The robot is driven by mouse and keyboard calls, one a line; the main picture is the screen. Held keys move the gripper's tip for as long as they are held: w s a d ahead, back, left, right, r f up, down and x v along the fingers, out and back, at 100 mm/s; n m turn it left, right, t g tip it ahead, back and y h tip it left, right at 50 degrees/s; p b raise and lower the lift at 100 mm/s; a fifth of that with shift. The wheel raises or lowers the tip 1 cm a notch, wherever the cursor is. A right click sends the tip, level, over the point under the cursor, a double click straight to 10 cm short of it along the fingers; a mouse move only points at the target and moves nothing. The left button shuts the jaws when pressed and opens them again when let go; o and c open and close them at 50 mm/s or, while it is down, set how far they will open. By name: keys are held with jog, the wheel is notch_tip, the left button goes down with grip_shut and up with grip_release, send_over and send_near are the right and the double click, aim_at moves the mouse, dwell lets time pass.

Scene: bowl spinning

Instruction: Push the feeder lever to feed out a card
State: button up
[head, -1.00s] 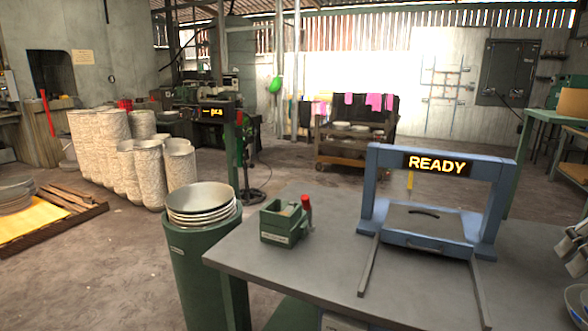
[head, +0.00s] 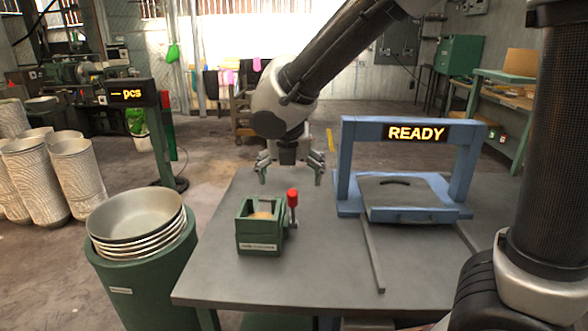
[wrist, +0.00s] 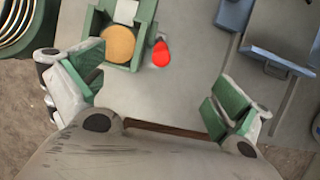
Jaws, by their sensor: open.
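The green card feeder (head: 260,228) stands on the grey table, left of the blue frame. Its lever has a red knob (head: 292,196) and rises upright at the feeder's right side. In the wrist view the feeder (wrist: 120,45) is at the top, with a round tan piece inside, and the red knob (wrist: 161,54) lies just right of it. My gripper (head: 290,172) is open and empty, pointing down above and behind the feeder, apart from the knob. In the wrist view the knob shows between and beyond the two green-padded fingers (wrist: 160,98).
The blue frame (head: 345,170) with a READY display (head: 416,133) stands right on the table (head: 300,275). A green bin (head: 150,285) holding stacked bowls (head: 135,215) stands left of the table. A post display (head: 127,94) reads "— pcs". The table's front is clear.

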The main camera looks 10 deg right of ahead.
aim_at(292, 192)
jog(key=x, duration=0.9)
jog(key=shift+d+f, duration=0.15)
jog(key=shift+f, duration=0.15)
jog(key=c, duration=2.1)
jog(key=shift+o, duration=0.2)
jog(key=shift+w, duration=0.1)
jog(key=shift+w+d+r, duration=0.1)
jog(key=shift+w+r, duration=0.1)
jog(key=shift+w, duration=0.45)
jog(key=shift+w+d+r, duration=0.15)
jog(key=shift+w+r, duration=0.1)
jog(key=shift+w, duration=0.4)
jog(key=shift+w+d+r, duration=0.1)
jog(key=shift+w+d, duration=0.1)
jog(key=shift+w, duration=0.9)
